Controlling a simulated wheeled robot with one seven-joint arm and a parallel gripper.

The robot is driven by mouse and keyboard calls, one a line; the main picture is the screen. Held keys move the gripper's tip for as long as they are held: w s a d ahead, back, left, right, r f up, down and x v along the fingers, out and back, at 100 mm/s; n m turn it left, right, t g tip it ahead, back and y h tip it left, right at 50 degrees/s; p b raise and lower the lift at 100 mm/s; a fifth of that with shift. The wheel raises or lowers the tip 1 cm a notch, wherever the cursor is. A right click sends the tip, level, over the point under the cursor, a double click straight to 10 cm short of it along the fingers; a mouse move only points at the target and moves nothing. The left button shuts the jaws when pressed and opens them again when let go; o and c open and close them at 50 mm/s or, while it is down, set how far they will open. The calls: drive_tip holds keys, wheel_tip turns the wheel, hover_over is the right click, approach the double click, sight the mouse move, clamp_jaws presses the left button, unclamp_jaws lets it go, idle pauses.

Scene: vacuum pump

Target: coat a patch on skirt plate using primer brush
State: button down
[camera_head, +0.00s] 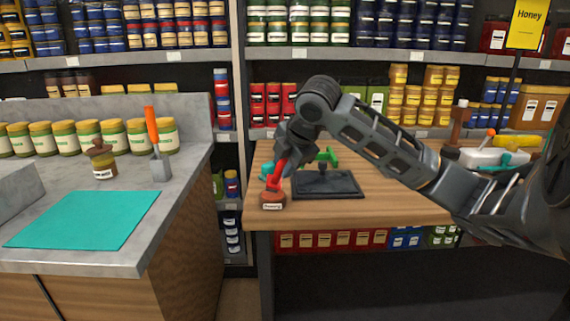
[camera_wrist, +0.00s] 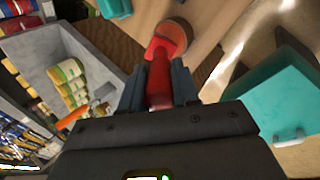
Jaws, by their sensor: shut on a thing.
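The red primer brush (camera_head: 275,178) is upright but tilted, with its lower end at a small round brown pot (camera_head: 272,200) with a white label. My gripper (camera_head: 284,160) is above the pot, shut on the brush's red handle. In the wrist view, the red brush (camera_wrist: 160,78) sits between the two dark fingers of my gripper (camera_wrist: 160,92), and the brown pot (camera_wrist: 178,33) lies just beyond it. The bristles are hidden. A flat dark plate (camera_head: 345,188) lies right of the pot. I cannot tell for sure whether it is the skirt plate.
The wooden table (camera_head: 400,207) has clear room along its front. A green item (camera_head: 329,156) stands behind the dark plate. A teal box (camera_wrist: 275,100) shows in the wrist view. Left, a grey counter holds a teal mat (camera_head: 85,220) and a row of jars (camera_head: 88,134).

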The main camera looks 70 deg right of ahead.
drive_tip(key=shift+f+b, duration=0.6)
idle(1.7)
drive_tip(key=shift+r+p, duration=2.3)
drive_tip(key=shift+r, duration=1.3)
